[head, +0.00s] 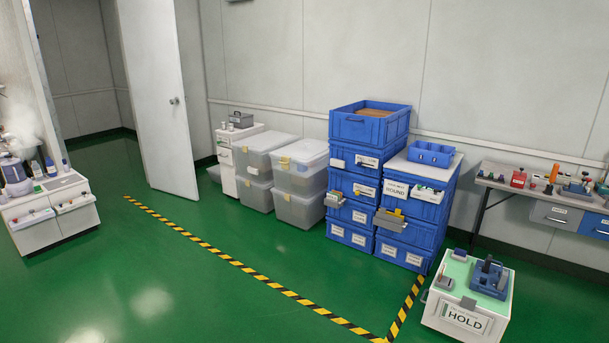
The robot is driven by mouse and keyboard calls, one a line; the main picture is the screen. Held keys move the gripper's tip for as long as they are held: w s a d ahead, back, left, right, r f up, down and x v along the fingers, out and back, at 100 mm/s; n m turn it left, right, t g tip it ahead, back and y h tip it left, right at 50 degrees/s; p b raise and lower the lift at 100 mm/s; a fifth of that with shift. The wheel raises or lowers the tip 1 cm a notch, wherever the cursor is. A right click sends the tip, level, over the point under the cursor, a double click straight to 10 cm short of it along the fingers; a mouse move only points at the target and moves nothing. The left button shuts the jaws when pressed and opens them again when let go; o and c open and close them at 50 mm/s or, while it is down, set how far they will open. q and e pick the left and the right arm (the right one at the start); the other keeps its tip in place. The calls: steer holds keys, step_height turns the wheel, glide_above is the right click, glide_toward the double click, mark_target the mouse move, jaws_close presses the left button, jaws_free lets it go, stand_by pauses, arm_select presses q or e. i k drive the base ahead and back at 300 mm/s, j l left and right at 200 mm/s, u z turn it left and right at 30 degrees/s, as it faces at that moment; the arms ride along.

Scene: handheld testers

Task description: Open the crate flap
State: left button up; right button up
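Two stacks of blue crates stand against the back wall: a taller left stack (349,217) and a right stack (406,257). The top crate (360,130) of the left stack is open at the top, with brown contents. One crate in the right stack shows white and green contents behind its front, near a "ROUND" label (396,189). Grey pieces stick out from the fronts of the left stack (337,200) and the right stack (389,221). I cannot tell which part is the flap, or whether it is open. Neither of my grippers is in view.
Translucent bins (299,210) stand left of the crates. A white "HOLD" cart (463,321) stands front right, near a workbench (535,193). A white cabinet (52,222) is at far left. Yellow-black tape (250,271) crosses the floor; the green floor in front is clear.

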mark_target(354, 127)
steer(key=i, duration=3.15)
steer(key=i+j, duration=0.1)
steer(key=i, duration=0.55)
steer(key=i+j+z, duration=0.1)
steer(key=i, duration=0.55)
steer(key=i+j, duration=0.15)
steer(key=i, duration=0.45)
